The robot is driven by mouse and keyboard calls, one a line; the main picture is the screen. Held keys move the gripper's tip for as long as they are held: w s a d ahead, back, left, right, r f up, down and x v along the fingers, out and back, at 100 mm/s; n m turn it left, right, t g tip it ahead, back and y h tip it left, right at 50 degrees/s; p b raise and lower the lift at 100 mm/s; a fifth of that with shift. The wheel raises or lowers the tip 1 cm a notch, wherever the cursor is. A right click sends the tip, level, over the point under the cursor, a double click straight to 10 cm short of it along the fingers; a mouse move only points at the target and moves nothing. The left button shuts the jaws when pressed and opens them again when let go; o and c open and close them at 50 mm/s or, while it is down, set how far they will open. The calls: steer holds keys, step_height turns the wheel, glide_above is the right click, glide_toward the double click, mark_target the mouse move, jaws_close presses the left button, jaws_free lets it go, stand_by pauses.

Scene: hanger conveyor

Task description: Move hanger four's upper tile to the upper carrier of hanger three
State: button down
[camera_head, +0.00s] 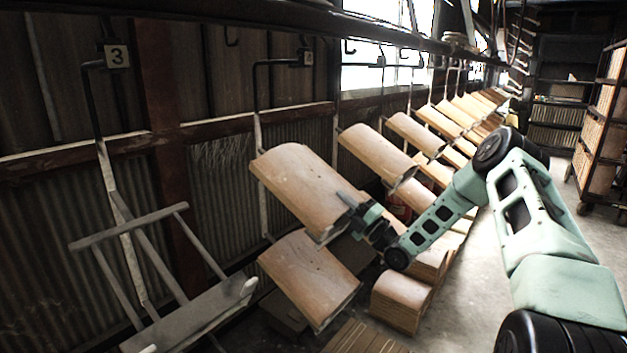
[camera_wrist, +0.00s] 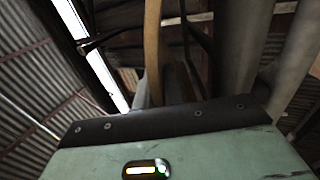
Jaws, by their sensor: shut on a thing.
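Hanger four's upper tile (camera_head: 300,185) is a curved tan clay tile, sloping down to the right beside its hanger. My gripper (camera_head: 350,212) is shut on this tile's right edge. Whether the tile still rests on its carrier cannot be told. In the wrist view, a tan strip that looks like the tile's edge (camera_wrist: 152,50) stands upright beyond the gripper body. Hanger four's lower tile (camera_head: 308,275) sits below. Hanger three, with number plate 3 (camera_head: 116,56), is at the left. Its upper carrier (camera_head: 128,226) is an empty grey frame.
More tile-laden hangers (camera_head: 378,150) recede along the overhead rail (camera_head: 300,22). Stacked tiles (camera_head: 400,300) stand on the floor beneath my arm. A corrugated wall (camera_head: 60,240) lies behind the hangers. A shelf rack (camera_head: 600,130) is at the far right.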

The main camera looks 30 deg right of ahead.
steer(key=shift+s+d+r+p, duration=0.15)
steer(key=shift+s+r+p, duration=0.15)
steer(key=shift+r, duration=0.45)
steer(key=shift+s+d+r+p, duration=0.1)
steer(key=shift+s+r+p, duration=0.2)
steer(key=shift+r, duration=0.5)
steer(key=shift+s+d+r+p, duration=0.2)
steer(key=shift+s+r, duration=0.2)
steer(key=shift+r, duration=0.35)
